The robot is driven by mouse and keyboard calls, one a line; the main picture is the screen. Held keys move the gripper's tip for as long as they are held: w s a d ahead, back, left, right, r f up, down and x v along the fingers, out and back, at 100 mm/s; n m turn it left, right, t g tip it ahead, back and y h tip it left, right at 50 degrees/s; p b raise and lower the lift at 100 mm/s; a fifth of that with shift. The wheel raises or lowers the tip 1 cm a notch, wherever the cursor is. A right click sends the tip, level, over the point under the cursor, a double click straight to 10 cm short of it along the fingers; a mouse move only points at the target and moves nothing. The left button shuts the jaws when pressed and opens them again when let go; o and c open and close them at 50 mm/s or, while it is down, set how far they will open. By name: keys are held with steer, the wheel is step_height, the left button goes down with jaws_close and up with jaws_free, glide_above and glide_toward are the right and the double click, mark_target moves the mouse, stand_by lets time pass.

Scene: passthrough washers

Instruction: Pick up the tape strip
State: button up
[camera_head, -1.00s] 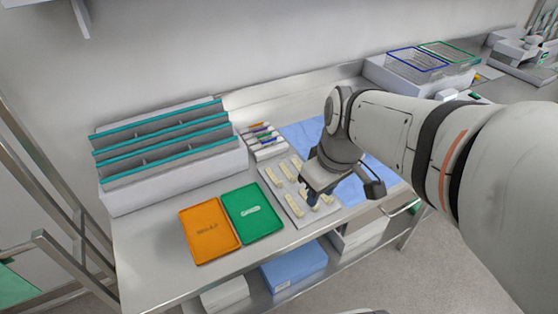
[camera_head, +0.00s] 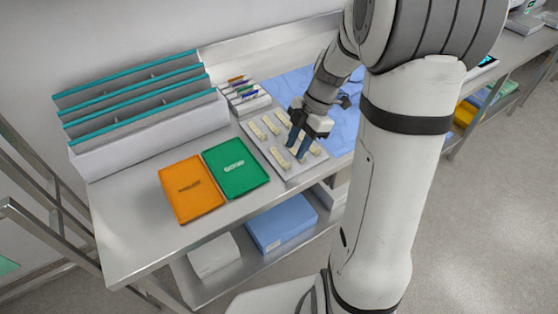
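Several cream strips, likely the tape strips, lie in two rows on a pale tray (camera_head: 262,147) at the middle of the bench. One strip (camera_head: 281,157) lies in the front row, left of my gripper, and another (camera_head: 314,148) lies to its right. Back-row strips (camera_head: 257,130) show at the left. My gripper (camera_head: 296,151) points down over the front row with its two dark blue fingers apart. The fingers and wrist partly cover the middle of the tray. Whether the fingertips touch a strip is too small to tell.
An orange tray (camera_head: 191,188) and a green tray (camera_head: 235,167) lie left of the strips. A white rack with teal-edged dividers (camera_head: 140,110) stands behind them. A small rack of coloured markers (camera_head: 244,95) and blue cloth (camera_head: 341,128) border the pale tray.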

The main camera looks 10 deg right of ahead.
mark_target(287, 165)
steer(key=p+x, duration=0.1)
steer(key=x, duration=0.5)
steer(key=shift+w+f, duration=0.15)
steer(key=shift+f, duration=0.05)
steer(key=shift+c, duration=0.2)
jaws_close()
